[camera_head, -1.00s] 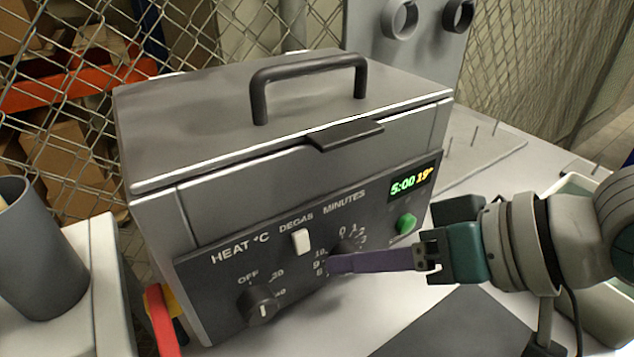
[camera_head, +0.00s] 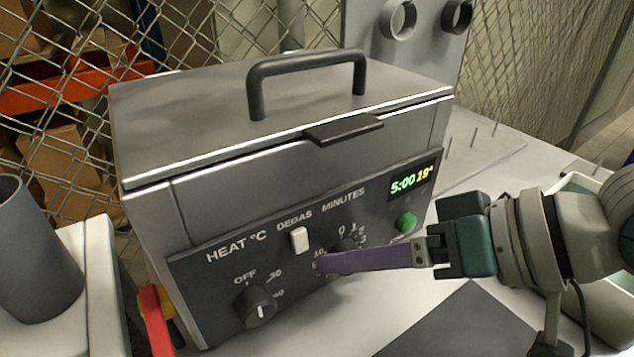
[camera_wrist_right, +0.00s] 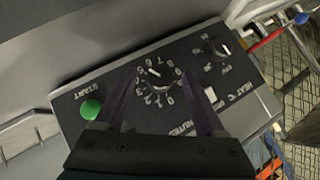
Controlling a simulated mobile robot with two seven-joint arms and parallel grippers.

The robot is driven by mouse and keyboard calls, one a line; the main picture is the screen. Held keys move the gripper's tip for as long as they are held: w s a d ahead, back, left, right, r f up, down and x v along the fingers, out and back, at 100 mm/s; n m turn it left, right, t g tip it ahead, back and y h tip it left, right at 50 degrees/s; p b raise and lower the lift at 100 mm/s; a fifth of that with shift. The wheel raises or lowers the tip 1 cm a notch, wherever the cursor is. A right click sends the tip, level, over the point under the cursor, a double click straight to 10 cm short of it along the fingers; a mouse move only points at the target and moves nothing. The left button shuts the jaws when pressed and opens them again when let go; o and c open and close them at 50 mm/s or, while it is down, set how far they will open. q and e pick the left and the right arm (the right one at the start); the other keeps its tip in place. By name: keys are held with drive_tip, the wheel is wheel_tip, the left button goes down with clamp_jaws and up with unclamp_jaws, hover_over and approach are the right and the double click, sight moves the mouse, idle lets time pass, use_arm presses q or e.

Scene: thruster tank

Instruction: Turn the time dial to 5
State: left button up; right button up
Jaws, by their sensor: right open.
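The grey tank (camera_head: 200,210) has a dark front panel with a minutes dial (camera_head: 349,243), partly hidden in the head view behind my purple finger. In the right wrist view the black dial (camera_wrist_right: 158,79) shows whole, with a white pointer mark and numbers around it. The green display (camera_head: 403,186) reads 5:00, with an orange 19° beside it. My right gripper (camera_head: 322,263) is open in front of the panel. In the right wrist view its two fingers (camera_wrist_right: 160,76) stand apart on either side of the dial; contact cannot be told. My left gripper is not in view.
The heat knob (camera_head: 260,306), white degas switch (camera_head: 299,240) and green start button (camera_head: 406,223) share the panel. A grey cylinder (camera_head: 38,255) stands at left. A red handle (camera_head: 155,320) sits by the tank's lower left. Wire fencing is behind.

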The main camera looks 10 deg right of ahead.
drive_tip(key=p+v, duration=0.1)
drive_tip(key=v, duration=0.9)
idle(0.4)
